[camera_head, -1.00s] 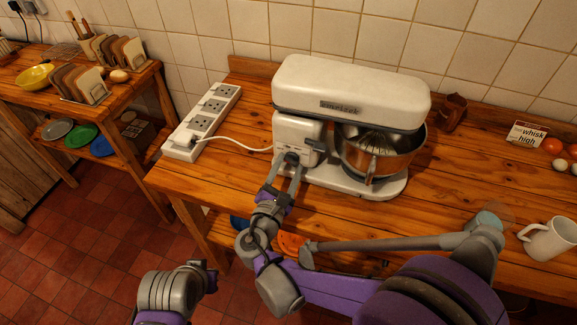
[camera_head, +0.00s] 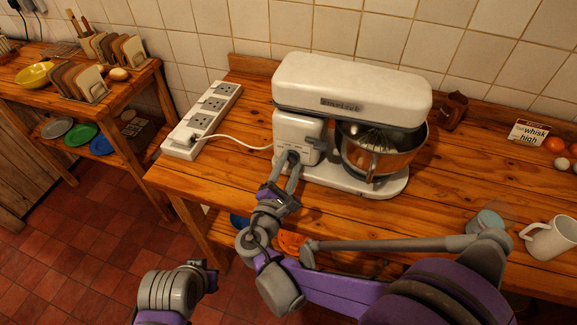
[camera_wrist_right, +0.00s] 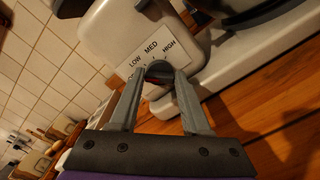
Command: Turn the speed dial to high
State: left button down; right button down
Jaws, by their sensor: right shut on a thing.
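The white stand mixer (camera_head: 350,85) stands on the wooden worktop, with a steel bowl (camera_head: 375,158) under its head. Its dark round speed dial (camera_wrist_right: 159,71) is on the lower body, below a white label (camera_wrist_right: 150,50) reading LOW, MED and HIGH; the label's lower left is partly hidden. My right gripper (camera_wrist_right: 162,82) has its fingers on both sides of the dial and is shut on it; it also shows in the head view (camera_head: 287,164). A little red shows at the dial, but I cannot tell its setting. My left gripper (camera_head: 205,276) is low, away from the mixer, its fingers unclear.
A white power strip (camera_head: 203,120) lies left of the mixer, its cable running to the mixer. A card (camera_head: 528,133) reading "whisk high" stands at the right, near tomatoes and eggs.

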jog(key=m, duration=0.4)
jog(key=shift+m+b, duration=0.3)
jog(key=m, duration=0.5)
jog(key=shift+f, duration=0.15)
jog(key=m, duration=0.5)
jog(key=shift+b, duration=0.35)
jog(key=shift+f+m, duration=0.15)
jog(key=shift+m, duration=2.15)
jog(key=shift+c, duration=1.8)
grip_release()
jog(key=shift+s, duration=0.15)
